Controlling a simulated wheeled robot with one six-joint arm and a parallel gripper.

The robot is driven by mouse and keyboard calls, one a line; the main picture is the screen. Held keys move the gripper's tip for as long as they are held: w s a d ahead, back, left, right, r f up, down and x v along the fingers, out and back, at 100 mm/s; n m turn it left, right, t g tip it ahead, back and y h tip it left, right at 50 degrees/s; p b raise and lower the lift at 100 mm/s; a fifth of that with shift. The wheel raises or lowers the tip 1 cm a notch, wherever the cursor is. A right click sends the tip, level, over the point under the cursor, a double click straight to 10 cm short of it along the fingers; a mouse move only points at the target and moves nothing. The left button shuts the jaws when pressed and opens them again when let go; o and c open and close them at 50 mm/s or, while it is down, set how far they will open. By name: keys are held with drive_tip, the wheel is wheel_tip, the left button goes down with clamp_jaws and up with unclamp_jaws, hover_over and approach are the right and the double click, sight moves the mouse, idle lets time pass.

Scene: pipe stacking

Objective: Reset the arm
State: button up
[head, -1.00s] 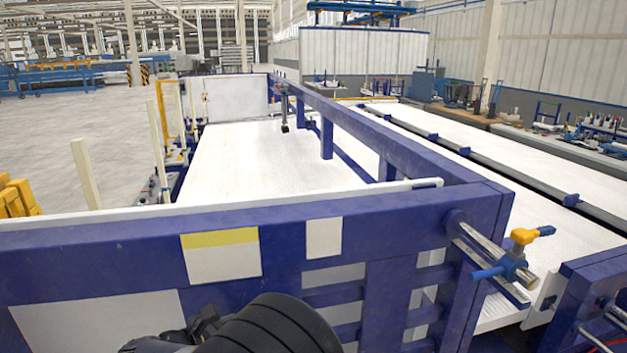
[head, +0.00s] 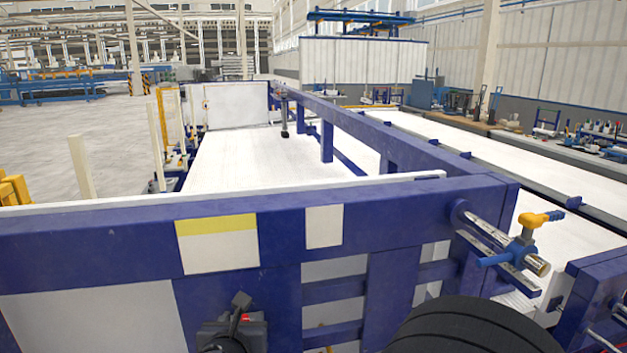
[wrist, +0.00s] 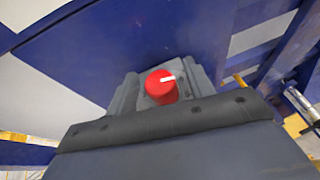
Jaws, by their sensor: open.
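My gripper (head: 238,328) shows at the bottom of the head view as a dark block with a small red spot, in front of the blue frame's near side. No object shows held, and I take the jaws as open, though the fingertips are not clearly visible. My black ribbed arm part is at the bottom right of the head view.
The blue frame (head: 90,240) stands close in front, with a white bed (head: 250,155) behind it. A metal bar with a blue and orange handle (head: 528,240) sticks out at the right. Open floor (head: 70,130) lies at the far left.

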drive_tip(key=shift+f+n+g+y+b, duration=0.1)
drive_tip(key=shift+n+g+y+b, duration=0.25)
drive_tip(key=shift+n+y+b, duration=1)
drive_tip(key=shift+f+n+g+y+b, duration=0.1)
drive_tip(key=shift+n+g+y+b, duration=0.25)
drive_tip(key=shift+n+y+b, duration=0.95)
drive_tip(key=shift+n+g+y+b, duration=0.35)
drive_tip(key=shift+y+b, duration=0.15)
drive_tip(key=shift+y, duration=0.25)
drive_tip(key=shift+r, duration=0.2)
drive_tip(key=shift+r, duration=0.1)
